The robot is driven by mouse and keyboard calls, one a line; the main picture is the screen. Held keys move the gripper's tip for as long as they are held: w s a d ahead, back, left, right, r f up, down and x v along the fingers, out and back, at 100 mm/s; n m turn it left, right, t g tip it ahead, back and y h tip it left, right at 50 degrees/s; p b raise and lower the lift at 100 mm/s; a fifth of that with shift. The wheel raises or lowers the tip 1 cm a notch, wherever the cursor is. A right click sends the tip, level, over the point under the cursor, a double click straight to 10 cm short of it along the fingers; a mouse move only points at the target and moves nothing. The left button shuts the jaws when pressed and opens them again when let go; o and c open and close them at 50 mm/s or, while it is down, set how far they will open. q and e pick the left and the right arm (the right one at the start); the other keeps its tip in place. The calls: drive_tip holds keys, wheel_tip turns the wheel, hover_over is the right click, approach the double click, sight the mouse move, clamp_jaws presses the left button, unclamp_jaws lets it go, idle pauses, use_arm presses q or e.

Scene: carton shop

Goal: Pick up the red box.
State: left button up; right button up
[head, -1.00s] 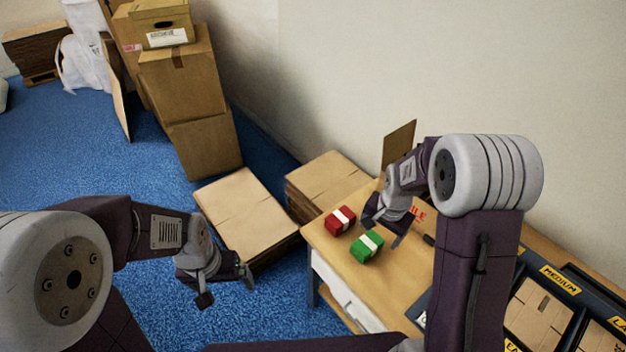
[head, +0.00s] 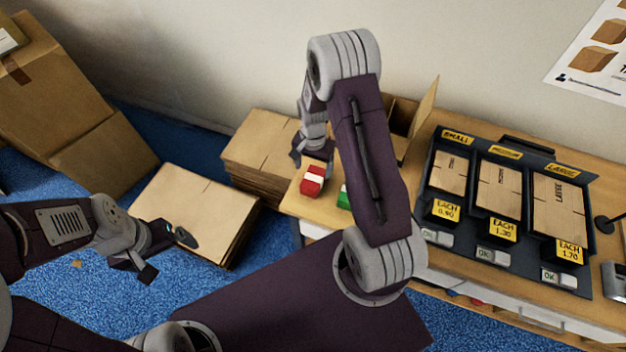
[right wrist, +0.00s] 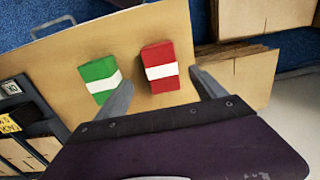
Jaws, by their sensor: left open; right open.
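The red box (head: 313,181) with a white band sits on the left end of the wooden table (head: 298,206). In the right wrist view the red box (right wrist: 159,68) shows ahead of and between the two fingers of my right gripper (right wrist: 165,92). That gripper is open and empty; in the head view my right gripper (head: 312,160) is just above and behind the red box. A green box (head: 343,197) with a white band stands beside it, partly hidden by my right arm; it shows fully in the right wrist view (right wrist: 101,78). My left gripper (head: 166,253) is open and empty over the floor.
An open carton (head: 405,118) stands behind my right arm. A dark rack (head: 432,182) of flat cartons with price tags is on the table's right. Stacks of flat cardboard (head: 195,205) lie on the blue floor left of the table.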

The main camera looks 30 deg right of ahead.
sight(313, 178)
drive_tip(key=f, duration=0.3)
drive_tip(key=shift+w+a, duration=0.3)
drive_tip(key=shift+w, duration=0.1)
drive_tip(key=shift+d+f, duration=0.1)
drive_tip(key=shift+f, duration=0.1)
drive_tip(key=f, duration=0.4)
drive_tip(key=shift+s+d+p, duration=0.15)
drive_tip(key=shift+d+p, duration=0.2)
drive_tip(key=shift+w+f, duration=0.2)
drive_tip(key=shift+f, duration=0.2)
drive_tip(key=shift+s+r, duration=0.1)
drive_tip(key=shift+s, duration=0.05)
drive_tip(key=c, duration=1.5)
wheel_tip(313, 178, up, 4)
drive_tip(key=shift+r, duration=0.1)
use_arm(q)
drive_tip(key=shift+w+a+f+b, duration=0.25)
drive_tip(key=shift+f+b, duration=0.25)
drive_tip(key=shift+b, duration=0.25)
use_arm(e)
drive_tip(key=d+r, duration=0.2)
drive_tip(key=d, duration=0.1)
drive_tip(key=s+d+r, duration=0.1)
drive_tip(key=d+r, duration=0.1)
drive_tip(key=d, duration=0.2)
drive_tip(key=d+r, duration=0.2)
drive_tip(key=d, duration=0.2)
drive_tip(key=shift+s+d+r, duration=0.25)
drive_tip(key=shift+r, duration=0.15)
